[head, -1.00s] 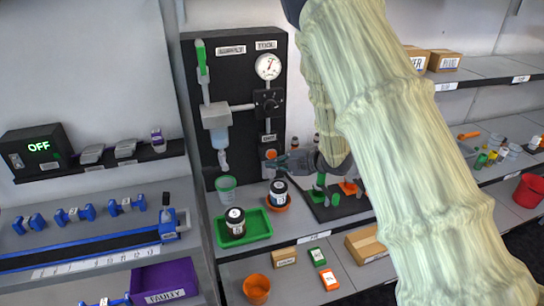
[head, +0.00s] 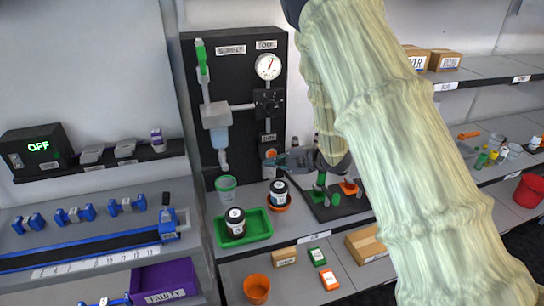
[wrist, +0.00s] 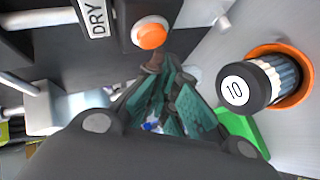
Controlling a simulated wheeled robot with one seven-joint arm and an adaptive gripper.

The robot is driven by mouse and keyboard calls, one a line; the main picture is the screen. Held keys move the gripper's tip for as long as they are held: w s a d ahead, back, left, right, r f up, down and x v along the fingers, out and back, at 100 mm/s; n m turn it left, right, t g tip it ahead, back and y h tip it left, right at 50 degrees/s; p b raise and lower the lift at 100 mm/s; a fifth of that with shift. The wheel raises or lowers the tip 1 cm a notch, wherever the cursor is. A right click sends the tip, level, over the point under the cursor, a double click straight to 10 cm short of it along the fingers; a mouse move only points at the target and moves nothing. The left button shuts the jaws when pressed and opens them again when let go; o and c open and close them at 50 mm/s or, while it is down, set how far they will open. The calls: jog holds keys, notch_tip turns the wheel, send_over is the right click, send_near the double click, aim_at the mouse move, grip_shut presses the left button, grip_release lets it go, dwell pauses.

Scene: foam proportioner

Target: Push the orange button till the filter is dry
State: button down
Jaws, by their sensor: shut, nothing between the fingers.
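The orange button (wrist: 152,34) sits in a pale round collar beside the "DRY" label in the wrist view. In the head view, the button (head: 271,153) is low on the black panel, partly by my fingers. My gripper (wrist: 155,64) is shut and empty, its tips just below the button in the wrist view. I cannot tell whether they touch it. In the head view, my gripper (head: 279,159) points left at the panel. The filter (head: 219,137) is a clear bowl with bluish contents under a grey head, above a green-rimmed cup (head: 227,188).
A black jar marked 10 (wrist: 245,88) stands in an orange holder (wrist: 293,98) close to my gripper. A green tray (head: 262,231) holds another jar (head: 235,222). A gauge (head: 267,67) and a green handle (head: 201,58) are on the panel.

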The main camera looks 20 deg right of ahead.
jog(key=shift+w, duration=0.2)
dwell(0.6)
jog(key=shift+w, duration=0.25)
jog(key=shift+w, duration=0.45)
dwell(0.8)
jog(key=shift+s, duration=0.15)
dwell(0.3)
jog(key=shift+s, duration=0.75)
jog(key=shift+s+b, duration=0.35)
jog(key=shift+s, duration=2.15)
